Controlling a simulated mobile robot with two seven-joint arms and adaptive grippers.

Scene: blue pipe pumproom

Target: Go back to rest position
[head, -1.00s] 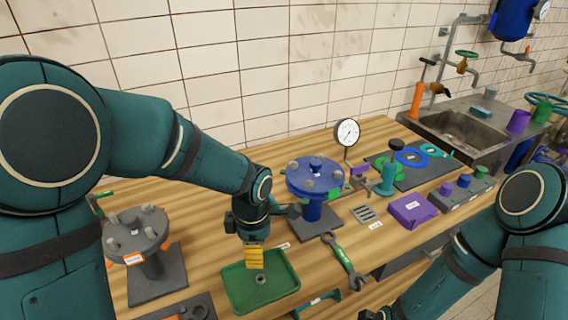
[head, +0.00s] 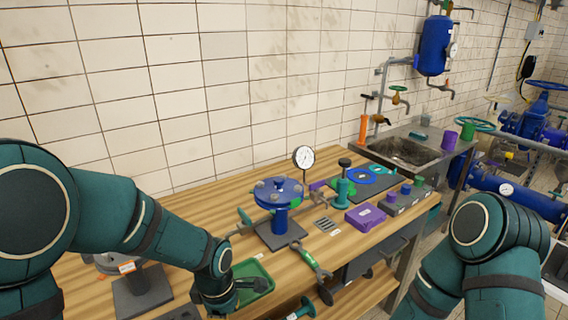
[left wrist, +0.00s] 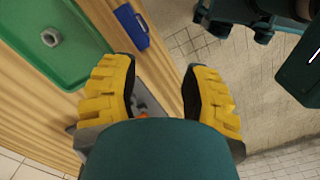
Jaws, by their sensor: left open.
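My left arm comes in from the left in the head view, its wrist low beside the green tray (head: 262,270). The fingers are hidden there. In the left wrist view my left gripper (left wrist: 160,92) is open, with yellow ribbed pads wide apart and nothing between them. The green tray (left wrist: 88,65) also shows there, with a grey nut (left wrist: 51,37) in it, outside the fingers. My right arm shows at the lower right of the head view, bent, but its gripper is out of frame.
The wooden bench (head: 100,293) holds a blue flange stand (head: 280,215), a pressure gauge (head: 303,158), a wrench (head: 312,262) and a purple box (head: 365,217). A sink (head: 405,150) stands behind at the right. The left wrist view shows a blue object (left wrist: 131,26) near the bench edge and floor beyond.

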